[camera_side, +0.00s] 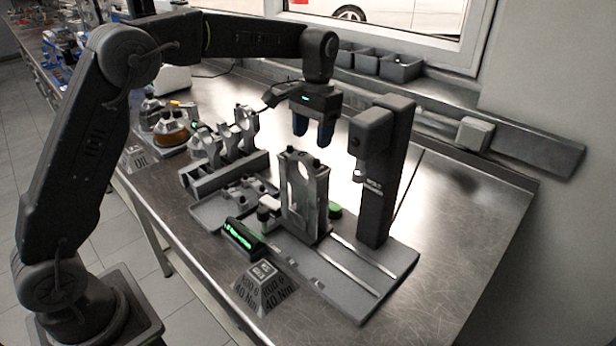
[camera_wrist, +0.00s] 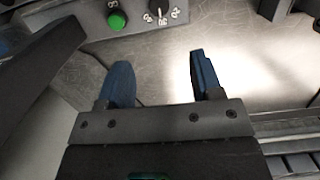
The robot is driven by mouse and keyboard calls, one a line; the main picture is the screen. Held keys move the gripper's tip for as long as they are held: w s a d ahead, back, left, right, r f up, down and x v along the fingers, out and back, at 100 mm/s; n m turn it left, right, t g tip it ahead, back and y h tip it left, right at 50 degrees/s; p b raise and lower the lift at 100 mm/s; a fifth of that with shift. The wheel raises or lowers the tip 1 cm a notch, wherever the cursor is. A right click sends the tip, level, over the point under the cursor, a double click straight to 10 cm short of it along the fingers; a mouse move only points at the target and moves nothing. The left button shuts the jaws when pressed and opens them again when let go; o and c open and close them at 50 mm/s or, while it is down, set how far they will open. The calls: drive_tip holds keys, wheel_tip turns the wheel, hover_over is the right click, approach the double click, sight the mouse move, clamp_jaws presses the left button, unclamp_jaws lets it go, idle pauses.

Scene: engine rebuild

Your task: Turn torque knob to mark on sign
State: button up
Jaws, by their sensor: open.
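The sign (camera_side: 266,288) stands at the front edge of the bench in the side view and reads "ROD 6 40 Nm". The torque knob (camera_wrist: 162,6) is a dark dial at the top edge of the wrist view, partly cut off. Small numerals ring it, too blurred and tilted to read surely. A green button (camera_wrist: 117,20) sits left of it on the same grey panel; it also shows in the side view (camera_side: 335,210). My gripper (camera_side: 312,132) is open and empty, in the air above and behind the press fixture. Its blue fingers (camera_wrist: 162,75) are apart from the knob.
A dark column (camera_side: 385,180) with an overhanging head stands right of my gripper. A lit green display (camera_side: 245,238), a crankshaft (camera_side: 225,145) and grey bins (camera_side: 375,62) are nearby. The bench at right is clear.

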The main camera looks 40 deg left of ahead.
drive_tip(key=shift+n+t, duration=0.6)
drive_tip(key=shift+n, duration=0.3)
drive_tip(key=f, duration=0.4)
drive_tip(key=s+f, duration=0.1)
drive_tip(key=f, duration=0.4)
drive_tip(key=s+f, duration=0.1)
drive_tip(key=f, duration=0.4)
drive_tip(key=shift+s, duration=0.2)
drive_tip(key=shift+r, duration=0.1)
drive_tip(key=c, duration=0.9)
drive_tip(key=shift+c, duration=0.2)
